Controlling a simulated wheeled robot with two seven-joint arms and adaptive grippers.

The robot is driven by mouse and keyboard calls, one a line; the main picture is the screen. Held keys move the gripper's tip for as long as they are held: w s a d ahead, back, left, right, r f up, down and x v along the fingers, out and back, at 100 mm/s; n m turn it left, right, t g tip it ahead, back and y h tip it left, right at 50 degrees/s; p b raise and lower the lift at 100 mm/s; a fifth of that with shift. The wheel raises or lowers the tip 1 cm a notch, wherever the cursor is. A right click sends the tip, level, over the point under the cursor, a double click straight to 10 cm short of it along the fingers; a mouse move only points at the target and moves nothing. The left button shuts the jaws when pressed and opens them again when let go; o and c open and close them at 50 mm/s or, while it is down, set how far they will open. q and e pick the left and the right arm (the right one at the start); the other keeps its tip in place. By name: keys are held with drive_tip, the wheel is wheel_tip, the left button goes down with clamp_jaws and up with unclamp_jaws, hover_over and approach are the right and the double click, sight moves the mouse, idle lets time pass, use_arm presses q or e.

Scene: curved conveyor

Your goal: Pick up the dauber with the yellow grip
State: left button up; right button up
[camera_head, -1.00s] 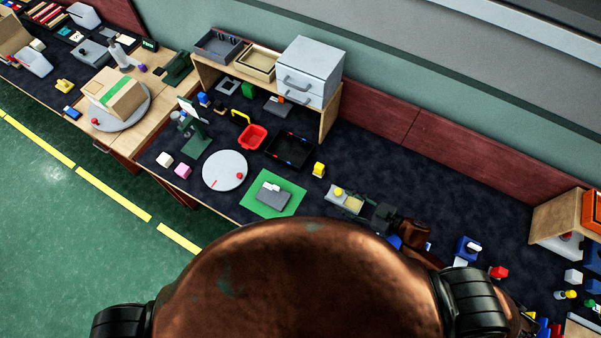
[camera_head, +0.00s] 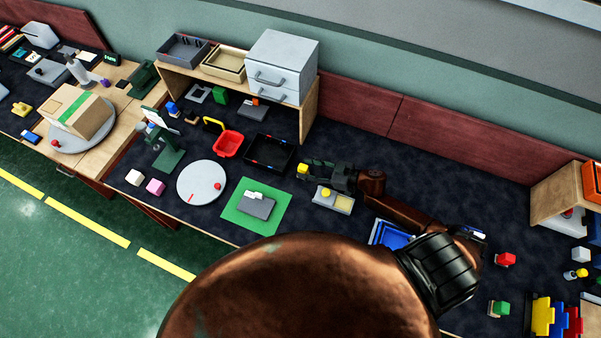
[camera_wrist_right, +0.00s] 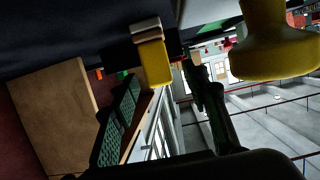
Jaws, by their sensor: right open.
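The dauber with the yellow grip (camera_head: 302,169) is a small block standing on the dark mat. My right gripper (camera_head: 313,170) is open and low, just to the right of it. In the right wrist view, the yellow grip (camera_wrist_right: 154,63) with its pale base (camera_wrist_right: 146,28) shows between and beyond the two spread fingers (camera_wrist_right: 165,95). I cannot tell whether they touch it. My left gripper is not in view.
A round yellow knob (camera_head: 326,192) sits on a grey tray (camera_head: 322,203) just below my right gripper; it is large in the right wrist view (camera_wrist_right: 275,45). A black tray (camera_head: 268,154) lies left of the dauber, and a green mat (camera_head: 236,216) lies nearer me.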

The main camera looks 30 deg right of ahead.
drive_tip(key=shift+x, duration=1.15)
clamp_jaws()
